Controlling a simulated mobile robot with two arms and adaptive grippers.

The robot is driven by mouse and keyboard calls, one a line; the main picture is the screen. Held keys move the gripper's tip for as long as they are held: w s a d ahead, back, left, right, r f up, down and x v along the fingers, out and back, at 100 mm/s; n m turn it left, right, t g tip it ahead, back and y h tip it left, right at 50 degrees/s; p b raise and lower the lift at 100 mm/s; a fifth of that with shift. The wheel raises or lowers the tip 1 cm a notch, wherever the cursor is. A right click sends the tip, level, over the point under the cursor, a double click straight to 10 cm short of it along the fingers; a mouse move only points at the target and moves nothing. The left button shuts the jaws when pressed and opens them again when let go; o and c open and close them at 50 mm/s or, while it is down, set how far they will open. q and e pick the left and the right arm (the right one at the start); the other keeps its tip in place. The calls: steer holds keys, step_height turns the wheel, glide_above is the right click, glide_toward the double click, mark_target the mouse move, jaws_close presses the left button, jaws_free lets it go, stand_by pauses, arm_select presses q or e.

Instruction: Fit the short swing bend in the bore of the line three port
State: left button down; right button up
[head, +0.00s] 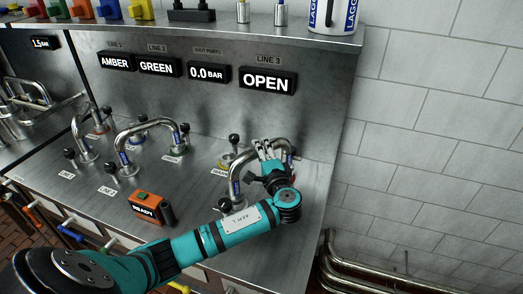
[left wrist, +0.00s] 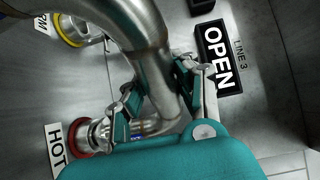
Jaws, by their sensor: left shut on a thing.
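The short swing bend (head: 240,168) is a curved steel pipe below the LINE 3 sign, one leg coming down at the front. My left gripper (head: 268,152) is shut around its far part. In the left wrist view the bend (left wrist: 147,45) passes between the two fingers of the gripper (left wrist: 158,92). Its held end is beside a red-ringed port (left wrist: 88,136) labelled HOT; the gripper and hand partly hide this end, so I cannot tell whether it is seated. The front leg's foot is partly behind my arm. My right gripper is not in view.
A yellow-ringed port (left wrist: 70,30) is close by. The LINE 3 display (head: 267,82) reads OPEN. Other bends (head: 145,128) stand on the bench to the left. An orange READY box (head: 150,208) is near the front. Steel pipes (head: 400,280) run along the right wall.

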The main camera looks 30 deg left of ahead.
arm_select(q)
steer(key=shift+f+b, duration=0.6)
steer(key=shift+f, duration=0.15)
steer(key=c, duration=0.9)
jaws_free()
steer(key=shift+c, duration=0.2)
steer(key=shift+f, duration=0.1)
steer(key=shift+d, duration=0.1)
steer(key=v, duration=1.2)
step_height(320, 180, up, 8)
steer(key=p, duration=0.6)
steer(key=shift+p, duration=0.4)
